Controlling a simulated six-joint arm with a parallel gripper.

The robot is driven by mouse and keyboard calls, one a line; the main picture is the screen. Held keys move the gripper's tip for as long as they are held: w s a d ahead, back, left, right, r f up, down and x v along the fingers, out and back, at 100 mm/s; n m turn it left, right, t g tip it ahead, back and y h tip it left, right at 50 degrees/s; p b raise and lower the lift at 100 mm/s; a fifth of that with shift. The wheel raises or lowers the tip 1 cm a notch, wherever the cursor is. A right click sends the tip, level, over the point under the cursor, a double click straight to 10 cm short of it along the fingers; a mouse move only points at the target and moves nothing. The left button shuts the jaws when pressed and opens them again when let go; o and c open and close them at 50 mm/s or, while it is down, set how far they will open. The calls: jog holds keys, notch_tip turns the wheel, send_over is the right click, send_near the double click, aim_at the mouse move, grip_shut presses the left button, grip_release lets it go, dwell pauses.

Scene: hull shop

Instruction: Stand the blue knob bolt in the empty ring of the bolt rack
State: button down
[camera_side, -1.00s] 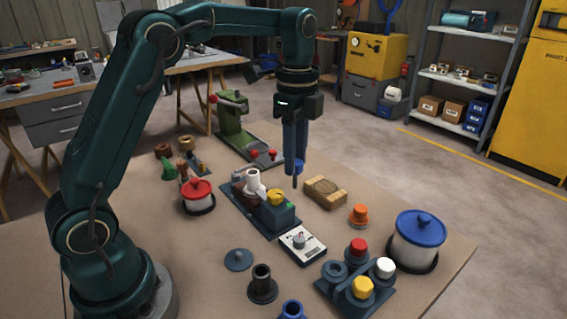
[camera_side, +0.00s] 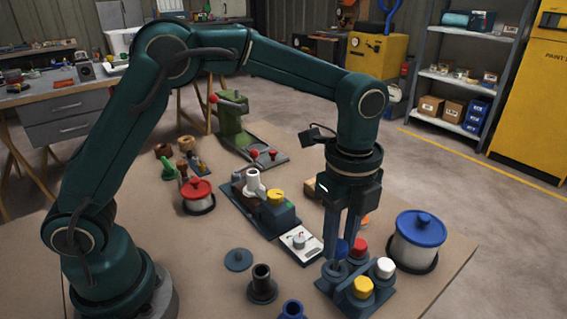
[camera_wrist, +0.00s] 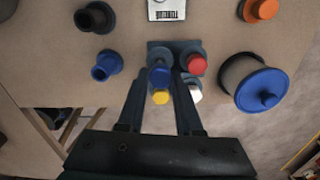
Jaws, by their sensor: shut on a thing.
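The blue knob bolt (camera_side: 341,248) is held between the fingertips of my gripper (camera_side: 343,239), knob up and roughly upright. The bolt rack (camera_side: 345,301) stands near the table's front right. Its other rings hold a red knob bolt (camera_side: 359,247), a white one (camera_side: 384,267) and a yellow one (camera_side: 362,287). The blue bolt is over the rack's back-left ring, and its lower end meets that ring in the picture. I cannot tell whether its tip is inside. In the wrist view the blue knob (camera_wrist: 160,74) lies between my fingers and hides the ring.
A white pot with a blue lid (camera_side: 420,238) stands close right of the rack. A white switch box (camera_side: 300,243) lies behind left. A dark socket (camera_side: 262,286) and a blue-rimmed one (camera_side: 292,310) stand left. An orange part (camera_wrist: 262,9) is behind, mostly hidden in the side view.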

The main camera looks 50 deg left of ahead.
aim_at(339, 244)
jog(key=shift+f, duration=1.2)
jog(key=shift+f, duration=0.55)
dwell(0.4)
jog(key=c, duration=0.9)
grip_release()
jog(key=shift+o, duration=0.2)
jog(key=shift+r, duration=5.45)
jog(key=shift+a, duration=0.1)
